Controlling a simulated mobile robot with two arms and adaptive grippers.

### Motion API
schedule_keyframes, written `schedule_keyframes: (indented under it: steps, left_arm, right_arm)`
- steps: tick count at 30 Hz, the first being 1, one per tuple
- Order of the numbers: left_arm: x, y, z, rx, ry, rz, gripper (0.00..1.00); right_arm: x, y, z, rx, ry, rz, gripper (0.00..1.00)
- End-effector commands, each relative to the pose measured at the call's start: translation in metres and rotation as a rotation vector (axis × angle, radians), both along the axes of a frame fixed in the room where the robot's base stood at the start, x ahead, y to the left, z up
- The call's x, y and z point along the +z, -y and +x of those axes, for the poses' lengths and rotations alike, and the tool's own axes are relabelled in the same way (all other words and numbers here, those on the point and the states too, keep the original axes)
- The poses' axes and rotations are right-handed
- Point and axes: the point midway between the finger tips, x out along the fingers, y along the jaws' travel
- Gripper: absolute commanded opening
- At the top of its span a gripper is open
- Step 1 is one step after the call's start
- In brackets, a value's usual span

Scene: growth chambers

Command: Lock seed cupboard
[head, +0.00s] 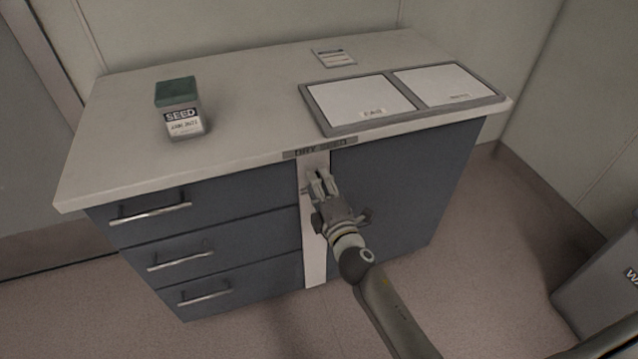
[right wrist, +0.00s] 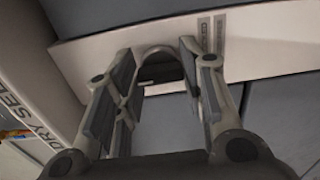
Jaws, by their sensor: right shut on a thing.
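The seed cupboard (head: 400,190) is a dark blue-grey cabinet under a pale worktop, with a "DRY SEED" label (head: 320,147) on its front edge. A pale vertical strip (head: 316,275) runs between the drawers and the plain right-hand front; it also shows in the right wrist view (right wrist: 270,40). My right gripper (head: 320,180) is at the upper part of this strip. In the right wrist view its fingers (right wrist: 158,85) are shut on a small grey rounded piece (right wrist: 158,52), apparently a key or lock handle. The fingers partly hide it, and its turn position is unclear. My left gripper is not in view.
Three drawers with bar handles (head: 150,213) are closed on the left. A green-topped seed box (head: 180,108), a framed two-part tray (head: 318,112) and a small card (head: 333,57) are on the worktop. A grey bin (head: 600,295) stands at right. Floor between is clear.

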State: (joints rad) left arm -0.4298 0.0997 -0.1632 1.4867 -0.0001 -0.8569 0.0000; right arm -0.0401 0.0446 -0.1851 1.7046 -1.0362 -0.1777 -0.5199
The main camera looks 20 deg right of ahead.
Motion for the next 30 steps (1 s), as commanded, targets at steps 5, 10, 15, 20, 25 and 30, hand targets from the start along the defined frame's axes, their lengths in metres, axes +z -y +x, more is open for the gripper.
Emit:
schedule_keyframes:
  steps: [5, 10, 15, 20, 25, 30]
  left_arm:
    - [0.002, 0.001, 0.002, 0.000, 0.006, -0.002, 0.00]
    - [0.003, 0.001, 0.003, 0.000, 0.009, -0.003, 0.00]
    - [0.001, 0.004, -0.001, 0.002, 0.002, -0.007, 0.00]
    - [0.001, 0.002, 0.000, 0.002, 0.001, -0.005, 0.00]
    - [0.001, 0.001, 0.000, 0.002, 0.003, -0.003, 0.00]
    - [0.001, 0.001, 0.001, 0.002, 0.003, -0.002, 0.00]
  right_arm:
    - [-0.001, 0.000, -0.001, 0.001, -0.002, -0.002, 0.56]
    - [-0.001, 0.000, 0.000, 0.001, -0.001, -0.001, 0.59]
    - [-0.001, 0.000, -0.001, 0.000, -0.001, 0.000, 0.59]
    - [-0.001, 0.000, -0.012, 0.001, -0.002, 0.001, 0.59]
    - [-0.002, 0.001, -0.039, 0.000, -0.004, 0.002, 0.59]
    - [-0.002, 0.002, -0.069, -0.001, -0.004, 0.001, 0.59]
